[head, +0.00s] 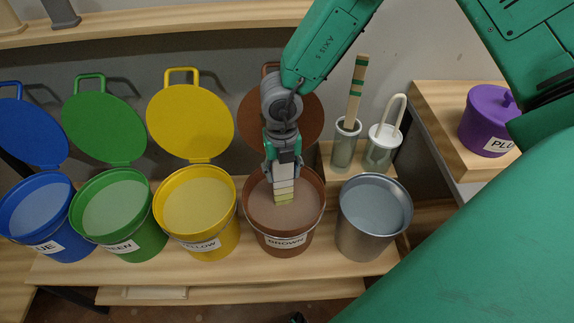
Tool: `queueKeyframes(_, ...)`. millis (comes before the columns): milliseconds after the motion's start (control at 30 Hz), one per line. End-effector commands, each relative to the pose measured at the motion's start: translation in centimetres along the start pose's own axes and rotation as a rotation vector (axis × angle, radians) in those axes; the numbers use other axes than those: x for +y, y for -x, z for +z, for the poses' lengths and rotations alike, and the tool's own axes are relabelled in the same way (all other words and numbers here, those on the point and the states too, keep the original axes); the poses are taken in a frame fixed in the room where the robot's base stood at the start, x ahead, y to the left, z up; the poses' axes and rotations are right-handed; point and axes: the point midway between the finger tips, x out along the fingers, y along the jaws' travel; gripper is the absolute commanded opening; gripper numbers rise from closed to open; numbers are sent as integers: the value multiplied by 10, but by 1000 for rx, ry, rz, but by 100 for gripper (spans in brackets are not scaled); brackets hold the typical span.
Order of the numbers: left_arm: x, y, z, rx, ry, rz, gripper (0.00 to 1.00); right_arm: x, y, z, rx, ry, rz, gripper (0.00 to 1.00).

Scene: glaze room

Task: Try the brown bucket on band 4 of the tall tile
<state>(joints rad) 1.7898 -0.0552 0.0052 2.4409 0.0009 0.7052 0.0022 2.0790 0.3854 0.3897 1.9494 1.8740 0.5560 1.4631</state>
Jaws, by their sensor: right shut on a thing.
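The brown bucket (284,242), labelled BROWN, stands open on the wooden bench with dull brown glaze (307,203) inside; its brown lid (310,115) is raised behind it. My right gripper (284,158) points down over this bucket, shut on the tall tile (284,184). The tile hangs upright, pale and crossed by bands, with yellow-green at its lower end. That end is within the bucket's mouth; I cannot tell whether it touches the glaze. A small dark and green tip at the bottom edge seems to be my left gripper (297,318); its jaws are not visible.
Blue (45,248), green (140,244) and yellow (215,247) buckets stand open to the left. A metal bucket (362,240) with grey-blue liquid is close on the right. Two holders (343,155) (380,155) stand behind it. A purple lidded pot (478,132) sits far right.

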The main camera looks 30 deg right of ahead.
Motion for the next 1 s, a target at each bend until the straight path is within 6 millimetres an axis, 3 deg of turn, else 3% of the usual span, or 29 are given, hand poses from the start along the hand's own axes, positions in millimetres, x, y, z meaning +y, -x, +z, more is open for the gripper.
queueKeyframes(100,0,-14,1,0,1,-1,40,-2,-23,1,2,1,1,0)
queueKeyframes(500,0,-49,3,-1,0,0,40,-7,-85,3,5,-1,7,0)
queueKeyframes(700,0,-60,4,0,0,0,40,-2,-103,3,2,-1,3,0)
queueKeyframes(1000,0,-65,4,0,1,-1,40,-4,-112,4,2,-1,6,0)
